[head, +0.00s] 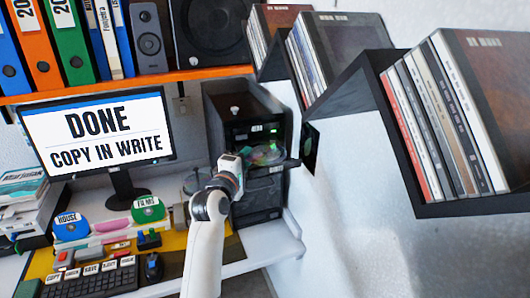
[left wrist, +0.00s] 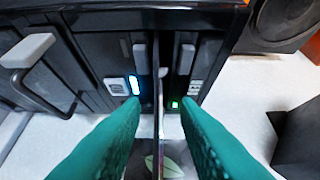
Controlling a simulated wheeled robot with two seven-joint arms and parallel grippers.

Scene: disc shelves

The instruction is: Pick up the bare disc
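A bare disc (head: 266,154) with a green and pink sheen lies on the pulled-out tray of the black disc tower (head: 258,198). My left gripper (head: 243,165) is at the left edge of this tray, close to the disc; its fingers are hard to make out in the head view. In the left wrist view, the two teal fingers (left wrist: 160,105) stand apart, pointing at the tower front. A thin dark edge runs between them, and a patterned surface shows low in the gap. I cannot tell whether either finger touches the disc. My right gripper is not in view.
A monitor (head: 98,134) reads "DONE COPY IN WRITE". Blue "HOUSE" (head: 71,227) and green "TO ME" (head: 147,209) discs stand at the desk's left. Another clear, round item (head: 194,181) sits behind my arm. Slanted wall shelves (head: 397,142) hold cases at right.

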